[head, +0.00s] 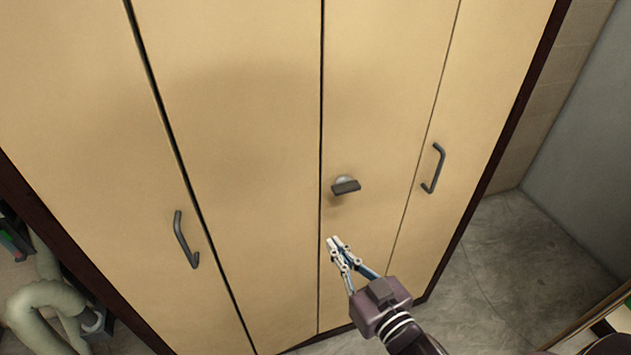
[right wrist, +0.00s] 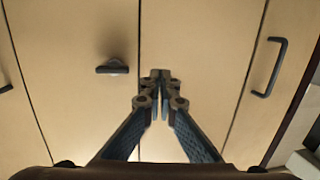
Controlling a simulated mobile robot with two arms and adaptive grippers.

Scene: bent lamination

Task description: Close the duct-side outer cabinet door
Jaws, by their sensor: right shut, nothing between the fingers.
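A tall tan cabinet has several door panels side by side. The left outer door (head: 90,150), on the side of a pale bent duct-like tube (head: 45,300), bears a dark bar handle (head: 186,240). It looks nearly flush with its neighbour, with a dark seam between; I cannot tell if it is fully closed. The right outer door (head: 465,130) has a similar handle (head: 433,168), also in the right wrist view (right wrist: 268,66). My right gripper (head: 338,243) is shut and empty in front of the inner panels, below a dark turn handle (head: 346,186). My left gripper is out of view.
The turn handle also shows in the right wrist view (right wrist: 112,68), left of the fingertips. Grey stone floor (head: 510,270) lies open to the right of the cabinet, beside a grey wall (head: 590,150). The tube stands close to the cabinet's left edge.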

